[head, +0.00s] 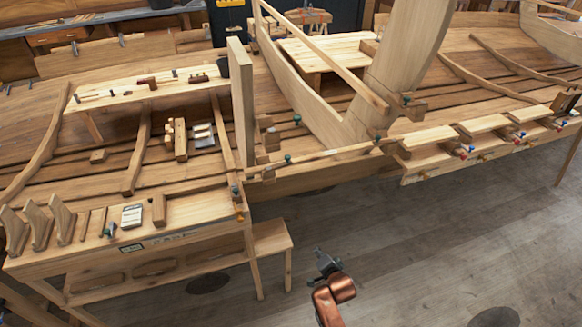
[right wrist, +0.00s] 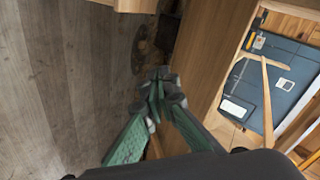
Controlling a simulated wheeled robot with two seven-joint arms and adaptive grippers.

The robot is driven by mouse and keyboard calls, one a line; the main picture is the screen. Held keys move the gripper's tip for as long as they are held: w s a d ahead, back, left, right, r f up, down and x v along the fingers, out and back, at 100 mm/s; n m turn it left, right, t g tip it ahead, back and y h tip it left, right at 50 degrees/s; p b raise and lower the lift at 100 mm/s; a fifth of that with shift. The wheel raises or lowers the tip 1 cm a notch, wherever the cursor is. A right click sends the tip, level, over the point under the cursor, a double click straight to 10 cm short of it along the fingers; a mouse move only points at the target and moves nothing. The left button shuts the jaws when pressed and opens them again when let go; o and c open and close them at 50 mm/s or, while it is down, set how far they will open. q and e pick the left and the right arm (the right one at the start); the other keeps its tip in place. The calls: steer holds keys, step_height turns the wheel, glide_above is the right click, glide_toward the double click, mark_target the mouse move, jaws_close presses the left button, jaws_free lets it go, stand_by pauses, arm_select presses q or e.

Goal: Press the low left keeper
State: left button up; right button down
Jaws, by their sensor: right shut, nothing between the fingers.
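My right gripper (head: 322,256) is shut and empty, over the grey floor in front of the hull, at the lower middle of the head view. In the right wrist view its green-sided fingers (right wrist: 160,90) meet at their dark tips, with no contact showing. I cannot tell which is the low left keeper. The gripper is apart from all of them. My left gripper is out of view.
A wooden workbench (head: 190,213) with upright brackets stands at the left. A small stool (head: 270,238) stands between it and my right gripper. Planks with red, blue and yellow fittings (head: 462,152) line the hull's right side. The floor (head: 430,240) at right is clear.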

steer(key=w+a+r+m+t+y+p, duration=0.1)
steer(key=a+r+m+t+p, duration=0.1)
steer(key=r, duration=1.5)
steer(key=w+a+r+m+t+y+p, duration=0.1)
steer(key=a+r, duration=0.4)
steer(key=r, duration=1.3)
steer(key=shift+w+r+m+t+p, duration=0.2)
steer(key=shift+w+m+t+p, duration=0.3)
steer(key=shift+m, duration=0.7)
steer(key=shift+a, duration=0.1)
